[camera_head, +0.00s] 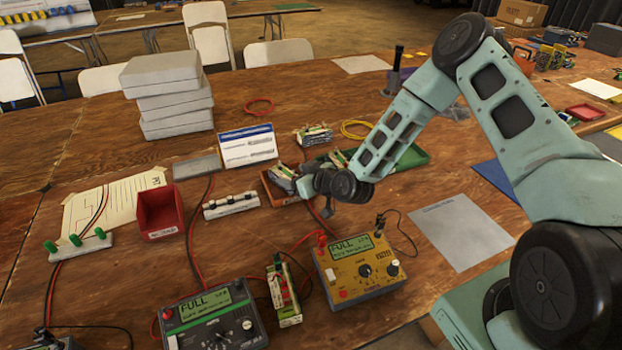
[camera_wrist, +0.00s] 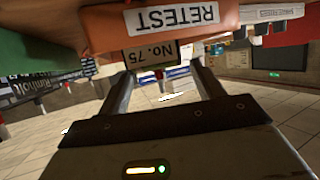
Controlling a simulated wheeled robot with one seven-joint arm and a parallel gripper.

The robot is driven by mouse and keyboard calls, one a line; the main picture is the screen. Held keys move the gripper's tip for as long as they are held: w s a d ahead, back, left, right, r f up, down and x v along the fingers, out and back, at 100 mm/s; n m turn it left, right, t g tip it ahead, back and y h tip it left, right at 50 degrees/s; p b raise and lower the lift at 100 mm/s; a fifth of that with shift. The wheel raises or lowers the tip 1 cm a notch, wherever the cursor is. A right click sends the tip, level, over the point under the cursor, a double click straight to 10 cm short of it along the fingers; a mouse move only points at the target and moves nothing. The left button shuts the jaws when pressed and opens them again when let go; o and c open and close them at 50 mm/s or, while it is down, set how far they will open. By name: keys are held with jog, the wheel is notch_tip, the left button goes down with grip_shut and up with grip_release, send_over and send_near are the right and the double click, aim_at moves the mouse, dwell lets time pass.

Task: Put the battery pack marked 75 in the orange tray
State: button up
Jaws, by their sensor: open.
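The orange tray (camera_head: 268,190) stands mid-table, left of the green tray (camera_head: 412,160). In the wrist view its wall, labelled RETEST (camera_wrist: 170,18), shows upside down at the top. The battery pack marked 75 (camera_wrist: 150,54) shows its end label beside that wall, between my fingers. In the head view a pack (camera_head: 283,173) sits at the orange tray, likely the same one; its number is unreadable there. My gripper (camera_head: 304,185) is at the orange tray with its jaws open (camera_wrist: 165,82) on either side of the pack's end. Whether a finger touches it cannot be told.
Other packs stand in a rack (camera_head: 314,135), in the green tray and beside the yellow tester (camera_head: 357,265). A dark tester (camera_head: 212,318), red bin (camera_head: 159,212), white sign (camera_head: 247,146) and grey box stack (camera_head: 167,95) surround the area. The grey sheet (camera_head: 462,232) lies clear.

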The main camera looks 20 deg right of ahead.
jog(key=v, duration=0.9)
jog(key=s+a+r+n+g, duration=0.4)
jog(key=s+a+r+g, duration=0.3)
jog(key=s+a, duration=0.4)
jog(key=s+r+g+h, duration=0.2)
jog(key=s+r, duration=0.3)
jog(key=s, duration=0.5)
jog(key=s+r+m+g+h, duration=0.1)
jog(key=s+r, duration=0.4)
jog(key=s, duration=0.6)
jog(key=g+h, duration=0.1)
jog(key=g, duration=0.1)
jog(key=shift+r+g+h+b, duration=0.15)
jog(key=shift+g+h+b, duration=0.15)
jog(key=shift+h+b, duration=0.1)
jog(key=shift+a, duration=0.15)
jog(key=shift+r+p, duration=0.4)
